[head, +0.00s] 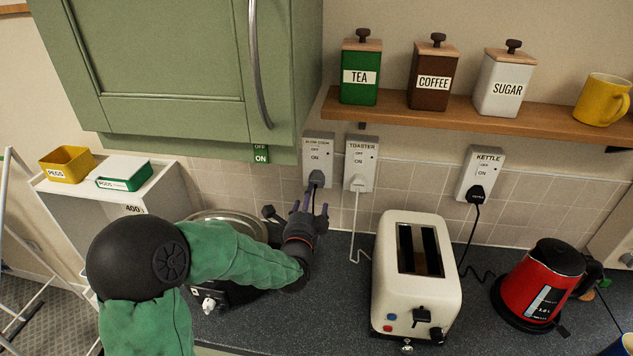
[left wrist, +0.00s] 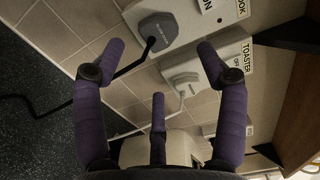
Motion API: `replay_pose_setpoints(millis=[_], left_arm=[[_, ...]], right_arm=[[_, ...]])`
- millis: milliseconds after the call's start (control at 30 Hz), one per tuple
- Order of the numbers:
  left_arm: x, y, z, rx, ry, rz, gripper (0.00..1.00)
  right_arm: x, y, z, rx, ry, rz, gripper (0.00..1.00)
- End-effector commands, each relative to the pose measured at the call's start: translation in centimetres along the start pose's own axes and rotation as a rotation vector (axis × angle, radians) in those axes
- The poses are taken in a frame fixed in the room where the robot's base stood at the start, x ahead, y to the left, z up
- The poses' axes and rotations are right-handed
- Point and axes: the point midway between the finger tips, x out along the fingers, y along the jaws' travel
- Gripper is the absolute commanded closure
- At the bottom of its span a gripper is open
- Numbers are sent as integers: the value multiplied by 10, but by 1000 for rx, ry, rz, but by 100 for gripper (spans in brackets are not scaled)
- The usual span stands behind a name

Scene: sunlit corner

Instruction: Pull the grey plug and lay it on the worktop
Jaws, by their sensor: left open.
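The grey plug (head: 317,178) sits in the socket labelled SLOW COOK (head: 318,150) on the tiled wall, with a dark cord hanging from it. In the left wrist view the grey plug (left wrist: 157,27) is seated in its white socket plate, ahead of the fingers. My left gripper (head: 311,206) is open and empty just below and in front of the plug, apart from it. In the left wrist view its purple fingers (left wrist: 162,62) are spread wide. The worktop (head: 340,300) is dark and speckled. My right gripper is out of view.
A white plug is in the TOASTER socket (head: 360,158) close to the right, and a black one in the KETTLE socket (head: 480,170). The toaster (head: 390,290) and red kettle (head: 540,285) stand to the right. Bare worktop lies between my gripper and the toaster.

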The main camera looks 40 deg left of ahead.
Motion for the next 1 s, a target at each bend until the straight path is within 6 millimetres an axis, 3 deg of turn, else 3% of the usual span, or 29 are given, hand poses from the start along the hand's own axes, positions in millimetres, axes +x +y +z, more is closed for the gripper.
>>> replay_pose_setpoints(millis=[600,1000], left_arm=[[71,2,0,-1,0,0,27],[84,0,0,-1,0,0,27]], right_arm=[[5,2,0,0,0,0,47],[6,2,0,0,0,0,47]])
